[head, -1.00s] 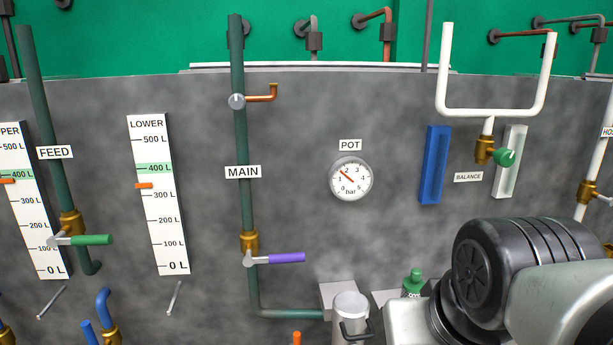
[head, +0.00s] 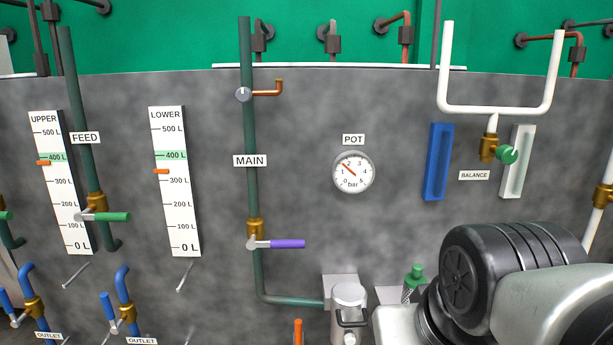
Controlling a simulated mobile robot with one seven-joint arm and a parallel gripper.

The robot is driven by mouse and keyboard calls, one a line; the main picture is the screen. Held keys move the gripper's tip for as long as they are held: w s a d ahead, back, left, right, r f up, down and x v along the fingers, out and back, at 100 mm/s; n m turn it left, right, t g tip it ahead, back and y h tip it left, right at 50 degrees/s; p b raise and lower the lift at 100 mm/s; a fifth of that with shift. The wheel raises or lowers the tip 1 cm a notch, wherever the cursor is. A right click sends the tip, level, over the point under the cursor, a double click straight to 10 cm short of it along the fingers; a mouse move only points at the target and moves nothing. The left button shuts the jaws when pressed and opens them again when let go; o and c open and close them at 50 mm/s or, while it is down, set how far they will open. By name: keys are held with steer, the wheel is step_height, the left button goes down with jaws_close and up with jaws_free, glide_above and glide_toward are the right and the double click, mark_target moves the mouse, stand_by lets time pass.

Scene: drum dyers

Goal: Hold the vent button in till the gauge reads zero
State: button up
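The round white gauge (head: 353,172), under the label POT, is on the grey wall. Its needle points between 1 and 2 bar. No part is labelled as a vent button, and I cannot tell which one it is. A metal pot (head: 348,300) with a dark handle stands below the gauge, its lower part cut off by the frame edge. A small round grey knob (head: 243,94) with a copper spout sits high on the MAIN pipe. My arm fills the lower right corner. My gripper is not in view.
The MAIN pipe (head: 250,190) has a purple-handled valve (head: 285,244). An orange-topped part (head: 298,330) stands at the bottom edge. The wall around the gauge is clear.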

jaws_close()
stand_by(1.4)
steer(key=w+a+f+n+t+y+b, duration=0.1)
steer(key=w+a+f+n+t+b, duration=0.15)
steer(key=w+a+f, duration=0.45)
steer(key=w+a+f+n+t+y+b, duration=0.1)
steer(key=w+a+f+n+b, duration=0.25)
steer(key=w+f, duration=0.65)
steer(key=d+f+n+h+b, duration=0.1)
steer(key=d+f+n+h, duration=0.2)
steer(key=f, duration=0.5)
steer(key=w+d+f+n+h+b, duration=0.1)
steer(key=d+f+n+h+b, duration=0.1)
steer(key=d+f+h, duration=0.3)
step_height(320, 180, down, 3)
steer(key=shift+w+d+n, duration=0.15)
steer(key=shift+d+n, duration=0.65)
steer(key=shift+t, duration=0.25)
